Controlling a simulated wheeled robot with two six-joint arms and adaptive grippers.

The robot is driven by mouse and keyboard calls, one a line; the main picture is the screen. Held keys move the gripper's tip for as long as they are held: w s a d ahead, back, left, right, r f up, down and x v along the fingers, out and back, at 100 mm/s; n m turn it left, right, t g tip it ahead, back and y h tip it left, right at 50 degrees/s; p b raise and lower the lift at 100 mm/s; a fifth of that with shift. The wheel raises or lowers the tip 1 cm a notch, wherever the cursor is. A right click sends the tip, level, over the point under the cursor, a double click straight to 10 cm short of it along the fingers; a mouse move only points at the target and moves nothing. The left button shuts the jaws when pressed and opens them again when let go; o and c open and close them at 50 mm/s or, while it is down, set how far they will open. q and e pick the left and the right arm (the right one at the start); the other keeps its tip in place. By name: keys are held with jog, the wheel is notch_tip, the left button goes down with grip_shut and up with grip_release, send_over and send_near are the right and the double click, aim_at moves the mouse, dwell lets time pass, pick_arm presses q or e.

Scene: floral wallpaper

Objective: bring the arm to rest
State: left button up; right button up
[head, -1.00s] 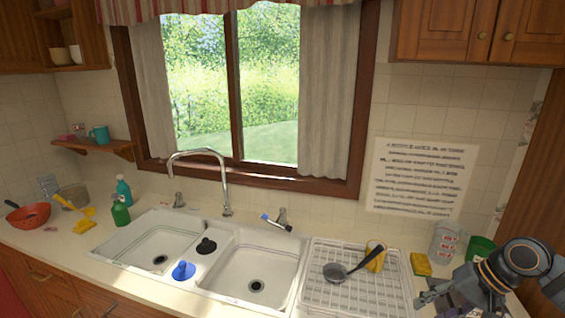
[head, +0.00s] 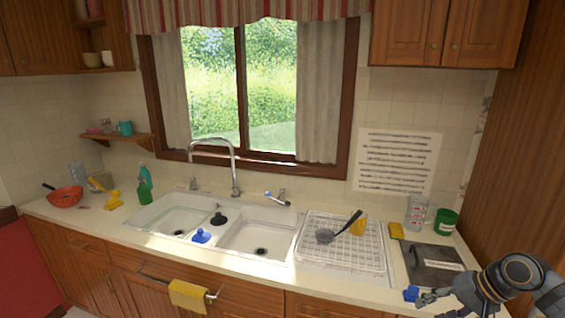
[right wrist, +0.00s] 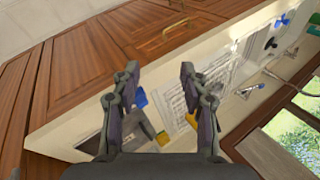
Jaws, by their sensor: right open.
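My right gripper (head: 426,298) is at the lower right of the head view, near the front edge of the counter (head: 340,283). In the right wrist view the right gripper (right wrist: 160,76) has its two fingers spread, with nothing held between them. A small blue object (head: 410,293) shows beside the fingertips in the head view, and a blue patch (right wrist: 141,98) shows by the left finger in the wrist view. I cannot tell whether it touches the gripper. My left gripper is not in view.
A dish rack (head: 335,255) with a ladle stands right of the double sink (head: 257,238). A dark flat board (head: 428,264), a yellow sponge (head: 396,230), a clear jar (head: 416,212) and a green tub (head: 446,221) are farther right. A yellow towel (head: 189,296) hangs in front.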

jog(key=w+d+f+m+t+h, duration=0.1)
jog(key=w+d+f, duration=0.25)
jog(key=f, duration=0.45)
jog(key=s+d+f+h, duration=0.2)
jog(key=s+d+f, duration=0.1)
jog(key=f, duration=0.7)
jog(key=s+d+f+h, duration=0.1)
jog(key=s+d+f, duration=0.25)
jog(key=f, duration=0.65)
jog(key=s+f+n+g+h, duration=0.1)
jog(key=s+f+h, duration=0.1)
jog(key=s+f, duration=0.9)
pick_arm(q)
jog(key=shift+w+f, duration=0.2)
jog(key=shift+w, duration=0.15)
pick_arm(e)
jog(key=s+a+f+n+g, duration=0.1)
jog(key=s+a+f+n, duration=0.1)
jog(key=s+a+f, duration=0.4)
jog(key=s+a+f+n+g, duration=0.1)
jog(key=s+a+f+n, duration=0.1)
jog(key=s+a+f, duration=0.4)
jog(key=s+a+f+n, duration=0.3)
jog(key=s+a+f, duration=0.3)
jog(key=s, duration=0.7)
jog(key=shift+s+a+g, duration=0.2)
jog(key=shift+a+g, duration=0.05)
jog(key=shift+g, duration=0.15)
